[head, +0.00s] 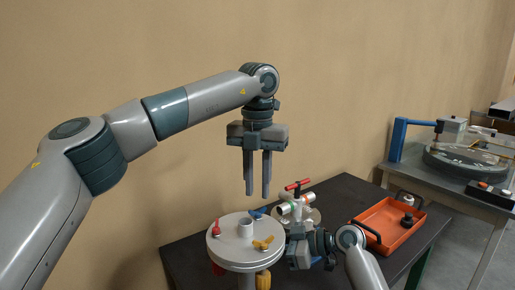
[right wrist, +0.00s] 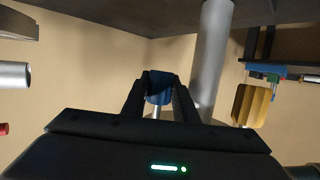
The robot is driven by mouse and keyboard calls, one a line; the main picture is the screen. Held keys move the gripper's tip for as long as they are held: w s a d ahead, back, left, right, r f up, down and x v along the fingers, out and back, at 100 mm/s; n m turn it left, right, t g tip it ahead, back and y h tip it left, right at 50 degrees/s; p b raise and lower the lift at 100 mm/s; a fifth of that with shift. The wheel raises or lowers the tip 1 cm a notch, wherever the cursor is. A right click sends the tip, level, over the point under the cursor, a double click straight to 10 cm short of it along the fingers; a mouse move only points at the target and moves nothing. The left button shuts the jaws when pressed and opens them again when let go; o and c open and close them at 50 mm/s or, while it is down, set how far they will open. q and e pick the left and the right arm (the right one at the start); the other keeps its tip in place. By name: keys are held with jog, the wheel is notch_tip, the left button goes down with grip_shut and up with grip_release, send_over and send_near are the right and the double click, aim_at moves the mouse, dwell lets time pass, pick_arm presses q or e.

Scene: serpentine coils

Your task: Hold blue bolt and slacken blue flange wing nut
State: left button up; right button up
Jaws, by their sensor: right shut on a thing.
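A round grey flange (head: 236,246) stands in front of me with a short pipe stub on top. The blue flange wing nut (head: 257,213) sits near its far edge, with a red wing nut (head: 216,228) at left and a yellow one (head: 263,243) at the near right. My left gripper (head: 257,195) hangs fingers down above the blue wing nut, open and empty. My right gripper (right wrist: 160,78) is shut on the blue bolt (right wrist: 158,97) under the flange. In the head view the flange hides that bolt and the right fingertips.
A grey post (right wrist: 212,60) and a yellow bolt head (right wrist: 250,104) show beside the right gripper. A valve with red handle (head: 297,186) stands close behind the flange. An orange tray (head: 385,244) lies at right on the dark table (head: 345,197). Another bench (head: 420,176) stands further right.

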aim_at(258, 212)
pick_arm(q)
jog(key=m, duration=0.4)
jog(key=shift+m, duration=0.3)
jog(key=m, duration=0.4)
jog(key=shift+m, duration=0.4)
dwell(0.4)
jog(key=shift+f, duration=2.2)
grip_shut()
